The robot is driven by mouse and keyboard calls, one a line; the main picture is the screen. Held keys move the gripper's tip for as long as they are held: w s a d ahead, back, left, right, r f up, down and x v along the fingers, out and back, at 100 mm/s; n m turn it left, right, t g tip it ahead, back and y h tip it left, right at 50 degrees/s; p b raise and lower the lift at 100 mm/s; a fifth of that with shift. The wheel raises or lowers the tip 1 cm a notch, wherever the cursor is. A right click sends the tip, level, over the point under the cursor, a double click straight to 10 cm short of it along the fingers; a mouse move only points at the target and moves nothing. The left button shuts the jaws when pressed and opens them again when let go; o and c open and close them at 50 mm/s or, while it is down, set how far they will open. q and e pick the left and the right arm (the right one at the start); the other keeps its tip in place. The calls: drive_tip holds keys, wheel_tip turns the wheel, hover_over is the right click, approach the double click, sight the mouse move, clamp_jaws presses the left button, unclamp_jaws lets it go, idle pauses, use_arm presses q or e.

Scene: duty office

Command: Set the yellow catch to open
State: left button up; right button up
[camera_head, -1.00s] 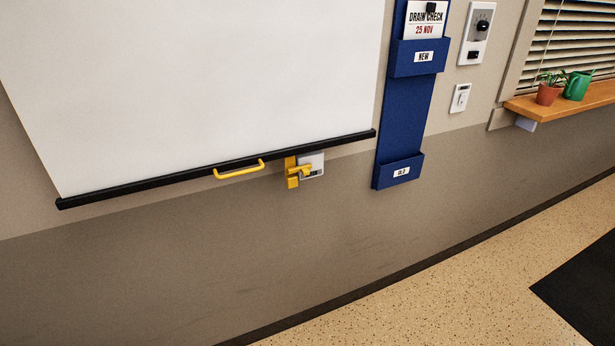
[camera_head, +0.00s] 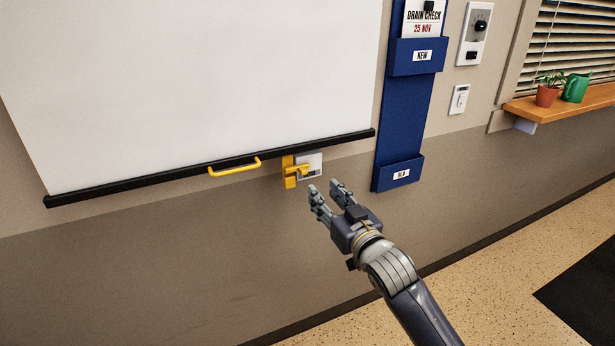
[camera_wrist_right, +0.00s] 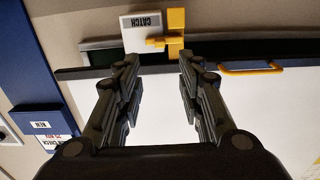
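The yellow catch (camera_head: 290,172) is on a pale plate (camera_head: 313,163) on the wall, just under the black bottom bar of the white screen. In the right wrist view the catch (camera_wrist_right: 174,44) is at the top, and its plate (camera_wrist_right: 142,30) reads CATCH upside down. My right gripper (camera_head: 324,187) is open and empty, just right of and below the catch in the head view. In the wrist view its fingers (camera_wrist_right: 157,62) are spread with the catch beyond their tips; no contact shows. My left gripper is not in view.
A yellow handle (camera_head: 235,168) hangs from the screen's black bar (camera_head: 120,184), left of the catch. A blue wall holder (camera_head: 404,115) stands right of the catch. The wall below is bare. A shelf (camera_head: 560,104) with a plant and green can is far right.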

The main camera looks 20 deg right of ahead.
sight(305, 172)
drive_tip(key=w, duration=1)
drive_tip(key=shift+w+f+p, duration=0.1)
drive_tip(key=shift+w+p, duration=0.2)
drive_tip(key=shift+p, duration=0.05)
drive_tip(key=shift+c, duration=0.2)
